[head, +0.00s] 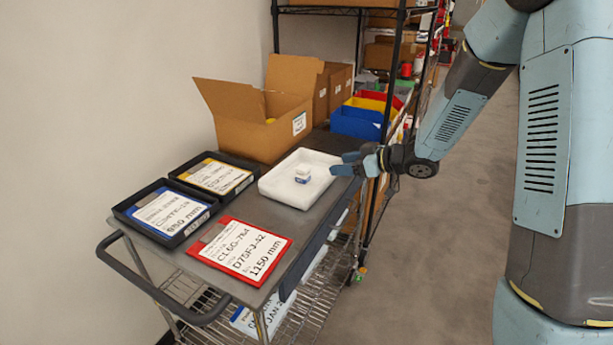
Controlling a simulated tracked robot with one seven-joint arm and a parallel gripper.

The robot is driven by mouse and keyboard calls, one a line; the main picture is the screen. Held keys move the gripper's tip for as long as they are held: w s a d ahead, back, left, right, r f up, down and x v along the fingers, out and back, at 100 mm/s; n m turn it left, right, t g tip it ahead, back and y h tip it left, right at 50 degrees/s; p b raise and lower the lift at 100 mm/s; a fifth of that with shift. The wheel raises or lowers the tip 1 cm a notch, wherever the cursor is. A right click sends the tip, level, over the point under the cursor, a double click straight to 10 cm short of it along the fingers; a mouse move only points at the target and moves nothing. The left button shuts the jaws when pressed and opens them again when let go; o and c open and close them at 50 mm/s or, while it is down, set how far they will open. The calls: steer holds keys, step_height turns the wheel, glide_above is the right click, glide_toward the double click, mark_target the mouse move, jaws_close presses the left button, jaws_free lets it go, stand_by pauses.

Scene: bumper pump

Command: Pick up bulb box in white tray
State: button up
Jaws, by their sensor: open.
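The bulb box (303,174) is a small white and blue box. It stands inside the white tray (275,186), near the middle of its floor. The white tray rests on the grey cart top, towards the far right edge. My gripper (340,164) is at the right rim of the tray, with its blue fingers pointing left towards the box. It is open and apart from the box, with nothing seen between the fingers. I cannot tell its exact height above the tray rim.
An open cardboard box (254,120) stands behind the tray. Two black trays with labels (165,212) lie at the left, and a red-framed sign (238,250) lies in front. A shelf with blue, yellow and red bins (356,121) stands behind. Floor at the right is clear.

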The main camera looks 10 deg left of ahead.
mark_target(308, 169)
steer(key=x, duration=0.7)
steer(key=shift+w+a+f, duration=0.1)
steer(key=shift+w+a, duration=0.1)
steer(key=shift+a, duration=0.1)
steer(key=shift+f+x, duration=0.15)
steer(key=shift+x, duration=1.2)
steer(key=shift+f+x, duration=0.2)
steer(key=shift+x, duration=1.1)
steer(key=shift+d, duration=0.2)
steer(key=c, duration=1.1)
steer(key=shift+r, duration=0.15)
steer(key=shift+c, duration=0.2)
